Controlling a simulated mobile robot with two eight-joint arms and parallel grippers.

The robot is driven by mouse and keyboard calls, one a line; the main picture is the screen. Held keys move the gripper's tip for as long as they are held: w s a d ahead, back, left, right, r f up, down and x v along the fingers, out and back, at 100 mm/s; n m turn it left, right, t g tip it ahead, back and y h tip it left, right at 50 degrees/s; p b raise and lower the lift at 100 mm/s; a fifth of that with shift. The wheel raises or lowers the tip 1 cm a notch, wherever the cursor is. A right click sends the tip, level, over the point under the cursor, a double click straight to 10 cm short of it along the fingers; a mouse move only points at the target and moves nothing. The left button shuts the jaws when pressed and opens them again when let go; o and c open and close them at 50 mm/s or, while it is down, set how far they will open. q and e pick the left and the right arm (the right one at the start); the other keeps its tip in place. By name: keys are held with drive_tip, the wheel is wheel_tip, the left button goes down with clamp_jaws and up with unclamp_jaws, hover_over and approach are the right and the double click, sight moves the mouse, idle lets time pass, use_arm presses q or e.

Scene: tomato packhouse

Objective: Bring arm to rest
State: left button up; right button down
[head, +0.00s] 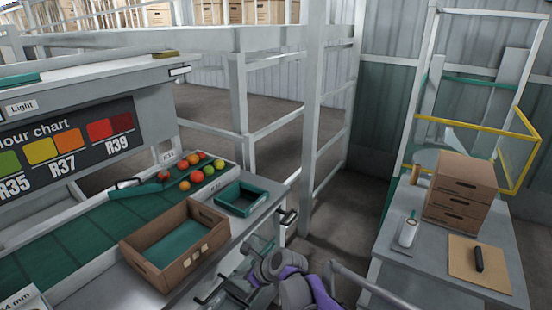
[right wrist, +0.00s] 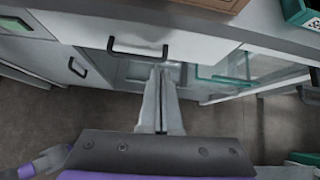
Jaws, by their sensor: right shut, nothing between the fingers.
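My right gripper (right wrist: 161,72) is shut and empty in the right wrist view, its two fingers together. It points at the front of the grey bench, just below a dark drawer handle (right wrist: 138,49); I cannot tell whether it touches. In the head view my right arm, grey and purple, is folded low at the bottom centre, beside the bench's right end. My left gripper is not in view.
On the bench stand a brown crate (head: 162,272), a small green tray (head: 221,203) and several loose tomatoes (head: 208,170). To the right, a grey table (head: 395,272) holds stacked cartons (head: 462,174) and a white bottle (head: 407,233). Bare floor (head: 338,238) lies between.

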drive_tip(key=s+d+r+n+h+p, duration=0.1)
drive_tip(key=s+d+r+n, duration=0.2)
drive_tip(key=d, duration=0.2)
drive_tip(key=s+d+r+n+h, duration=0.1)
drive_tip(key=s+d+r+n, duration=0.2)
drive_tip(key=d, duration=0.2)
drive_tip(key=s+d+n+h+p, duration=0.3)
drive_tip(key=s+d+n+h, duration=0.3)
drive_tip(key=s+d+n, duration=1.1)
drive_tip(key=s+d, duration=0.4)
drive_tip(key=s, duration=0.3)
drive_tip(key=shift+d+r+t+p, duration=0.2)
drive_tip(key=shift+t+p, duration=0.1)
drive_tip(key=shift+t, duration=0.1)
